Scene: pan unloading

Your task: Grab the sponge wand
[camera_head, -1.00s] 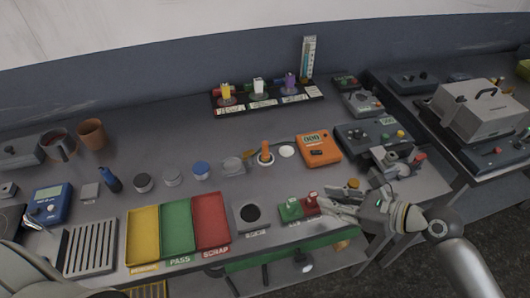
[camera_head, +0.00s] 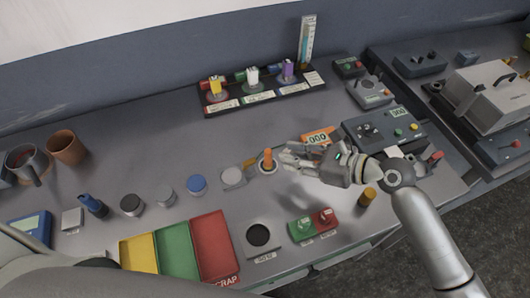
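An upright orange handle (camera_head: 267,154), which looks like the sponge wand, stands in a small round holder (camera_head: 265,169) near the middle of the bench. Its lower end is hidden in the holder. My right gripper (camera_head: 287,157) is just to the right of the handle, with its fingers pointing left towards it. The fingers look spread, with nothing between them, and a small gap shows between them and the handle. My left gripper is out of view.
A grey lidded tin (camera_head: 232,178) stands close left of the holder. An orange meter (camera_head: 318,136) is partly hidden behind my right gripper. Green and red switch blocks (camera_head: 301,230) and a black-topped pad (camera_head: 258,236) are in front. The bench behind the handle is clear.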

